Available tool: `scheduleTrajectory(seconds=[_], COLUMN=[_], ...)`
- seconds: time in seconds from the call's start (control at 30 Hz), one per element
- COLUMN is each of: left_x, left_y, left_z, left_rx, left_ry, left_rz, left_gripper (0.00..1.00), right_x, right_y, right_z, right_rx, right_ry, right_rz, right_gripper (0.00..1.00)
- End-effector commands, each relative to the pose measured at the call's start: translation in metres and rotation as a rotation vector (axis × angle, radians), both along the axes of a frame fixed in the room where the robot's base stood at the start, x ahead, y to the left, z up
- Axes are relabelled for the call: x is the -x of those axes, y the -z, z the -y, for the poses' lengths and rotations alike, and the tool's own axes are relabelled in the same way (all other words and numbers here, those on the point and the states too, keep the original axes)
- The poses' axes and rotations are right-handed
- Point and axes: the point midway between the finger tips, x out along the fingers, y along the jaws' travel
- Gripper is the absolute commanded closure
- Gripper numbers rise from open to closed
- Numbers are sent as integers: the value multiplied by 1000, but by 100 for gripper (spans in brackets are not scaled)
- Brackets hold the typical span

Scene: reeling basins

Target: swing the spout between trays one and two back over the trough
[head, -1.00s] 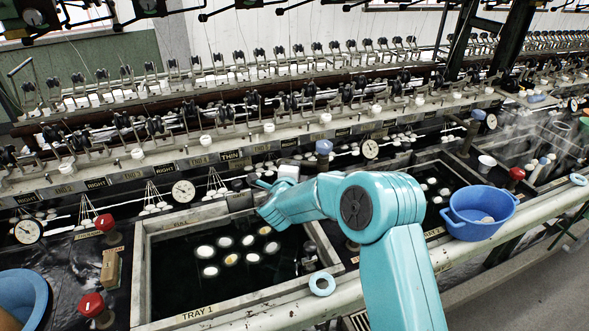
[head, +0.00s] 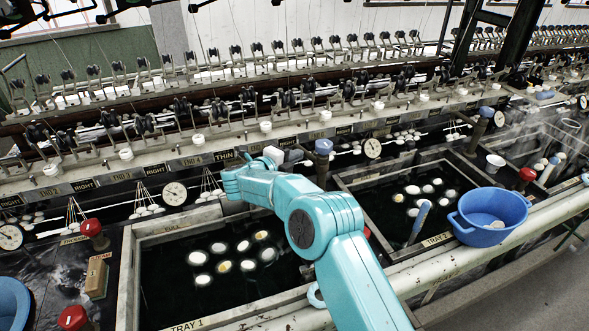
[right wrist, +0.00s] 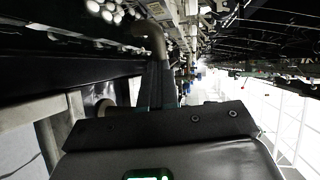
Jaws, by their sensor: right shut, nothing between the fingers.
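My right gripper (head: 230,181) is shut and empty above the back edge of tray one (head: 132,270), near its back right corner. In the right wrist view its dark fingers (right wrist: 160,88) reach toward a dark curved pipe (right wrist: 150,32), which looks like the spout. The pipe's bend is just beyond the fingertips; I cannot tell whether they touch it. Tray two (head: 375,179) lies to the right. The trough is not clearly seen. My left gripper is not in view.
White and yellowish cocoons (head: 223,267) float in tray one. A blue bowl (head: 490,216) sits at tray two's front right. Red knobs (head: 91,228) stand left of tray one.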

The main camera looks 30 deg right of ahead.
Motion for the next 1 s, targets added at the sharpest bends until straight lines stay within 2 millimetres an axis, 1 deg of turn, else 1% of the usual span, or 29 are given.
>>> scheduleTrajectory(seconds=[0.03, 0.3, 0.6, 1.0], left_x=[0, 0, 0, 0], left_y=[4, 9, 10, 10], left_z=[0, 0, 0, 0], left_rx=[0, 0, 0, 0], left_ry=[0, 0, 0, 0], left_rz=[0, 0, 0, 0], left_gripper=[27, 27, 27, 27], right_x=[0, -1, -3, -5], right_y=[2, 0, -1, 0], right_z=[1, 8, 14, 16], right_rx=[1, 1, 1, 1], right_ry=[-1, -1, -3, -2], right_rz=[1, 3, 3, 2], right_gripper=[100, 100, 100, 100])
